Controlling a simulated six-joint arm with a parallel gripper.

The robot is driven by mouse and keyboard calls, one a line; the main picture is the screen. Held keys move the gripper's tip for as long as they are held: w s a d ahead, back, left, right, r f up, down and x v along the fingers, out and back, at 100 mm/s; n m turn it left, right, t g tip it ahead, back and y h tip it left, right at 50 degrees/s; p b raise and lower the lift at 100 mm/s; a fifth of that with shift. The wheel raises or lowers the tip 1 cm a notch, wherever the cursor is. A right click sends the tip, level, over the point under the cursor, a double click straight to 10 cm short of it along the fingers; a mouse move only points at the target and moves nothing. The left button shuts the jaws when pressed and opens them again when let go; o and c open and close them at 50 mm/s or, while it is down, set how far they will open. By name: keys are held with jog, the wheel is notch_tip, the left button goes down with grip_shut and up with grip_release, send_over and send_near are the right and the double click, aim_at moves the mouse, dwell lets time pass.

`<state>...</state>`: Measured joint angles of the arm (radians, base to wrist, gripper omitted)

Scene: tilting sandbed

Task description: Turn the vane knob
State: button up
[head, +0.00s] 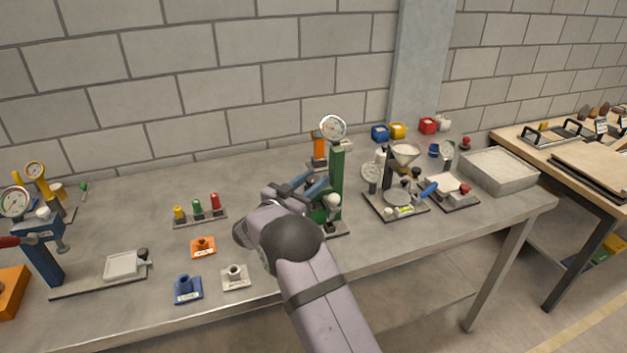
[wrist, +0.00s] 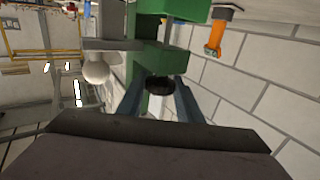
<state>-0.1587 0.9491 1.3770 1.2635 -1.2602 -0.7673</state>
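The green test stand (head: 337,178) has a tall column with a round dial gauge (head: 333,127) on top. In the wrist view, a dark round knob (wrist: 158,84), likely the vane knob, sits against the green body (wrist: 160,60) of the stand. My gripper (wrist: 159,92) has its two blue fingers apart, one on each side of this knob. A narrow gap seems to show at each side; contact is not clear. In the head view my gripper (head: 316,190) is at the stand's left side, and my arm hides the knob and part of the base.
A white ball knob (wrist: 96,73) is left of the fingers in the wrist view. An orange-handled post (head: 320,148) stands behind the stand. A funnel device (head: 403,160) stands to the right.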

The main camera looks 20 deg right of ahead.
jog(key=shift+c, duration=0.9)
jog(key=shift+w+m+g+h+b, duration=0.1)
jog(key=shift+m+g+h+b, duration=0.8)
jog(key=shift+m+g, duration=0.55)
jog(key=shift+r+m+g+h+b, duration=0.15)
jog(key=shift+m+g+h+b, duration=0.3)
jog(key=shift+g, duration=0.6)
jog(key=shift+m+g+b, duration=0.3)
jog(key=shift+g+b, duration=0.15)
jog(key=shift+g, duration=0.05)
jog(key=o, duration=0.7)
jog(key=shift+o, duration=0.2)
